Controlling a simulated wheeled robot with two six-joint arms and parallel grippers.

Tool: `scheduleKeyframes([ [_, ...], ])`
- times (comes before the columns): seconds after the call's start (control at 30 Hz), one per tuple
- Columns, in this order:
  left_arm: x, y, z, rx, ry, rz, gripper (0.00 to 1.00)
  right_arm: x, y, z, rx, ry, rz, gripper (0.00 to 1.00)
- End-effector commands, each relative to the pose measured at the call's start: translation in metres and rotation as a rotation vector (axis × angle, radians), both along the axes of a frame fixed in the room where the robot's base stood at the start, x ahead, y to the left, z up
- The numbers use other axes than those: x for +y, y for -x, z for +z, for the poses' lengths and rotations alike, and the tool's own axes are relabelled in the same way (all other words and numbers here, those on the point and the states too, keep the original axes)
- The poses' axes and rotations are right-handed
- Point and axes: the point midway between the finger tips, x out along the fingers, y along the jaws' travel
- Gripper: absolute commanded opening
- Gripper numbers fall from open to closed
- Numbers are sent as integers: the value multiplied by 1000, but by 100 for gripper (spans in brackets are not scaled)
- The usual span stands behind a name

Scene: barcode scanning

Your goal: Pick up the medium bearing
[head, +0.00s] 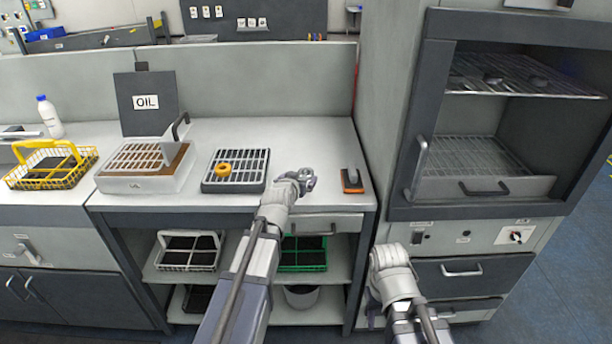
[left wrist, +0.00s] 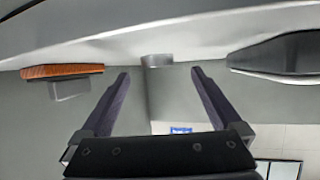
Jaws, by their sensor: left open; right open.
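A yellow-orange ring (head: 223,169) lies on a dark grated tray. Two dark rings (head: 493,80) (head: 540,82) lie on the cabinet's upper rack. My right wrist shows, but its fingers are not visible.
The grated tray (head: 233,186) is left of my left gripper; an orange-and-dark tool (head: 351,182) is to its right. The OIL box (head: 130,186) and a yellow basket (head: 75,178) stand further left. The open cabinet (head: 400,209) is on the right.

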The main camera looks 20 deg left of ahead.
Motion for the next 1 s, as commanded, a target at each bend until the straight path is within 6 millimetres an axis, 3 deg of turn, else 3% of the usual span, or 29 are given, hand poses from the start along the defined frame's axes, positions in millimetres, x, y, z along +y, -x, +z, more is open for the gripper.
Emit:
scheduleKeyframes([
  [0.3,-3,-43,-15,0,0,0,99,0,0,-15,0,0,0,50],
  [0.6,-3,-46,-15,0,0,0,98,0,0,-15,0,0,0,50],
  [1.0,-3,-46,-15,0,0,0,53,0,0,-15,0,0,0,50],
])
